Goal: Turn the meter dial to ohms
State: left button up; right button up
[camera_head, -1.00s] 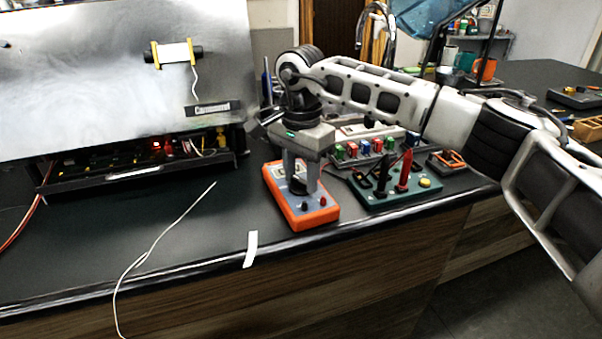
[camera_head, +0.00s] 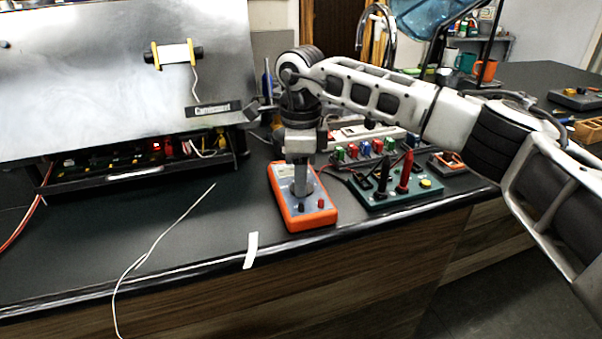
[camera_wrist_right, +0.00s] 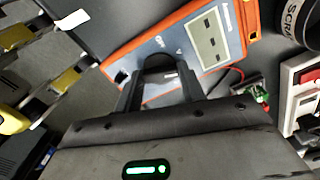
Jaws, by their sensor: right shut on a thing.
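The meter (camera_head: 322,214) is an orange-rimmed box with a grey face, lying on the dark bench. Its display (camera_wrist_right: 209,38) shows in the right wrist view, with digits too small to read. My right gripper (camera_head: 301,194) points down over the meter's middle, its fingers shut on the dark round dial (camera_wrist_right: 158,62). The dial's pointer and markings are mostly hidden by the fingers, so I cannot tell its setting. My left gripper is not in view.
A green board (camera_head: 412,192) with black and red probes stands right of the meter. Behind it is a rack of coloured parts (camera_head: 365,150). A white wire (camera_head: 150,249) crosses the bench's front edge.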

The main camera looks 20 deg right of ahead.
jog(key=shift+m, duration=0.3)
dwell(1.0)
jog(key=o, duration=1)
notch_tip(320, 180, up, 16)
